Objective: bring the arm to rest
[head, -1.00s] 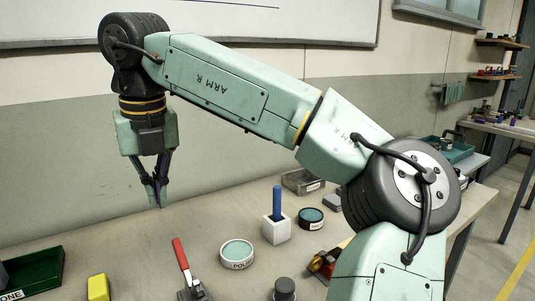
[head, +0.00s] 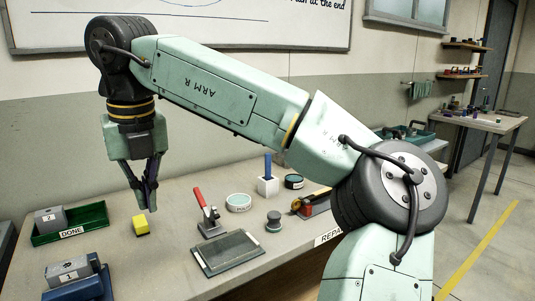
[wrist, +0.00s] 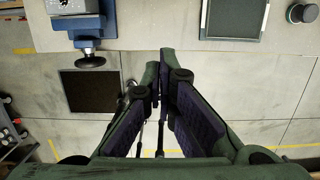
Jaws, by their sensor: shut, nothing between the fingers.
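My arm is raised over the workbench (head: 262,262), its upper link running from the lower right to the upper left in the head view. My gripper (head: 151,208) hangs down at the left end of the arm. Its fingers are together and hold nothing. It hangs in front of the yellow block (head: 141,226) in the picture and looks to be above the bench. In the wrist view my gripper (wrist: 158,72) also has its tips together, with floor and the bench's edge behind them.
A green tray (head: 94,236) marked DONE holds a grey block (head: 50,219). A blue fixture (head: 75,288) holds another grey block (head: 66,268). A red-handled clamp (head: 203,205), a grey framed plate (head: 228,254), tins (head: 239,202) and a blue-handled tool (head: 268,168) stand to the right.

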